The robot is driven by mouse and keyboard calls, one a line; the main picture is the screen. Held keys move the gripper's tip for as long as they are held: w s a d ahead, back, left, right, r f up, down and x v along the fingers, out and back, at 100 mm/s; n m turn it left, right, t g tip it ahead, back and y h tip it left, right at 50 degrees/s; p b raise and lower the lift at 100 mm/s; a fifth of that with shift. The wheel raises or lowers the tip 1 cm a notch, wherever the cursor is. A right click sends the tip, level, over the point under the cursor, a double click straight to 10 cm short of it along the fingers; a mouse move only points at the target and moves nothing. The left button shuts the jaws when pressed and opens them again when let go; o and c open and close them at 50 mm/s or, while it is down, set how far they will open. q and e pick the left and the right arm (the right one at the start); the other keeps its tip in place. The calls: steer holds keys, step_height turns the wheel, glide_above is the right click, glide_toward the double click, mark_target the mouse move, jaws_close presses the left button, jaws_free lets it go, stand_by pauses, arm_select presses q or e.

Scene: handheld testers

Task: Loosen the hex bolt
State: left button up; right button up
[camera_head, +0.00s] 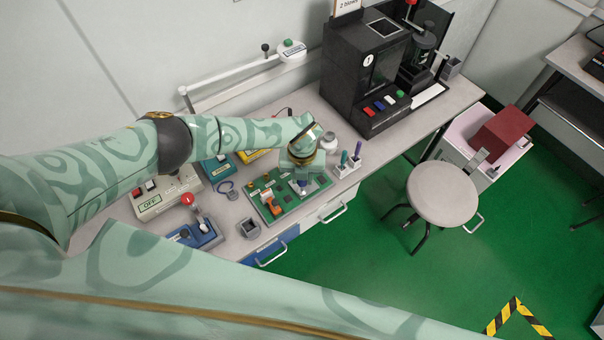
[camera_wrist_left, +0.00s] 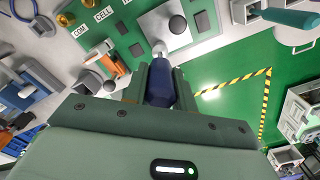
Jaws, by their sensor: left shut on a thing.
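A green board (camera_head: 263,185) lies on the bench near its front edge, and it also fills the upper part of the left wrist view (camera_wrist_left: 104,30). My left gripper (camera_head: 302,178) is over the board's right part. In the left wrist view my left gripper (camera_wrist_left: 158,84) is shut on the dark blue handle (camera_wrist_left: 158,90) of a tool. A short silver shaft (camera_wrist_left: 160,49) runs from the handle toward the board, beside a grey plate with a dark round knob (camera_wrist_left: 178,25). I cannot make out a hex bolt; the shaft's tip is unclear. My right gripper is not in view.
An orange-handled part (camera_head: 271,204) sits on the board. A small grey open box (camera_head: 249,228) and a blue device with a red-topped lever (camera_head: 207,232) stand left of it. A pen holder (camera_head: 347,167) stands right. A black machine (camera_head: 352,75) stands behind. A stool (camera_head: 441,194) is on the green floor.

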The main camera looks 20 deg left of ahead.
arm_select(q)
steer(key=shift+n+p, duration=0.4)
steer(key=shift+n, duration=0.7)
steer(key=n+p, duration=0.1)
steer(key=n, duration=0.2)
steer(key=shift+r, duration=0.1)
steer(key=shift+n+p, duration=0.65)
steer(key=shift+n, duration=0.85)
step_height(320, 180, up, 4)
steer(key=p, duration=0.3)
steer(key=shift+f+p, duration=0.25)
steer(key=shift+p, duration=0.05)
